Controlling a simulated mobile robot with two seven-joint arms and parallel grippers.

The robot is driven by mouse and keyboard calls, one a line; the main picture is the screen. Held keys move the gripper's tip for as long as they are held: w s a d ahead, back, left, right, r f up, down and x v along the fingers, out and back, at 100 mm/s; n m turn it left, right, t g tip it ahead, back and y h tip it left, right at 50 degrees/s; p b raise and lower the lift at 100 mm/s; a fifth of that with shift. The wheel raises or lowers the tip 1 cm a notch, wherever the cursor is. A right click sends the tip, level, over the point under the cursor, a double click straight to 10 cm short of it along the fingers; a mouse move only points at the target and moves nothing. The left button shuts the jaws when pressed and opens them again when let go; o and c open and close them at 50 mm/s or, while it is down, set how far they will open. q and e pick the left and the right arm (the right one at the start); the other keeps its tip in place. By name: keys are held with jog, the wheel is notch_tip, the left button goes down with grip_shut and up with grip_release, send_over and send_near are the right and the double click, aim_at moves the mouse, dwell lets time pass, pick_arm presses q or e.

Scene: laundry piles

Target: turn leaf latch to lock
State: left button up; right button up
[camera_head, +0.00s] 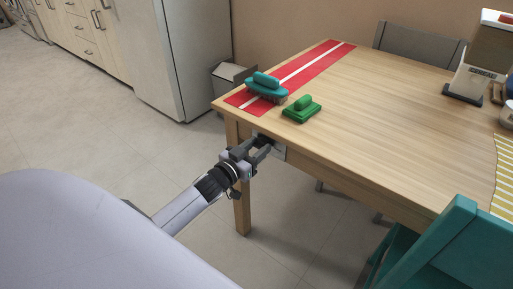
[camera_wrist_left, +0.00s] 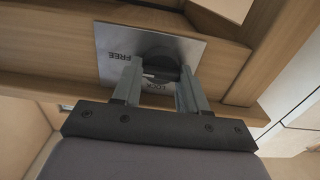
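The metal latch plate (camera_head: 279,152) is on the front side of the wooden table, under its edge, partly hidden by my left gripper (camera_head: 261,146). In the left wrist view the plate (camera_wrist_left: 113,68) reads FREE on its left part and LOCK near the bottom, between my fingers. A dark round latch (camera_wrist_left: 157,58) sits in its middle, partly hidden. My left gripper (camera_wrist_left: 161,78) has its two fingers apart, one on each side of the latch's lower part. I cannot tell whether they touch it. My right gripper is not in view.
The wooden table (camera_head: 370,120) carries a teal brush-like object (camera_head: 265,88), a green one (camera_head: 302,109) and a red striped runner (camera_head: 318,62). A coffee machine (camera_head: 481,62) stands at the back right. A teal chair (camera_head: 445,245) is at the front right. A bin (camera_head: 228,76) stands behind the table.

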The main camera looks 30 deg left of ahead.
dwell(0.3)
pick_arm(q)
jog(key=n+p, duration=0.2)
jog(key=n, duration=0.1)
jog(key=shift+r+p, duration=0.15)
jog(key=shift+p, duration=0.15)
jog(key=shift+a+n+p, duration=0.1)
jog(key=shift+n+p, duration=0.25)
jog(key=shift+n, duration=0.75)
jog(key=n, duration=0.2)
jog(key=shift+f+n, duration=0.2)
jog(key=shift+n, duration=0.1)
jog(key=n, duration=0.4)
jog(key=shift+a+f+n, duration=0.1)
jog(key=shift+f+n, duration=0.05)
jog(key=shift+n, duration=0.15)
jog(key=n+b, duration=0.1)
jog(key=n, duration=0.4)
jog(key=shift+n, duration=0.4)
jog(key=o, duration=1)
jog(key=shift+o, duration=0.2)
jog(key=shift+s, duration=0.15)
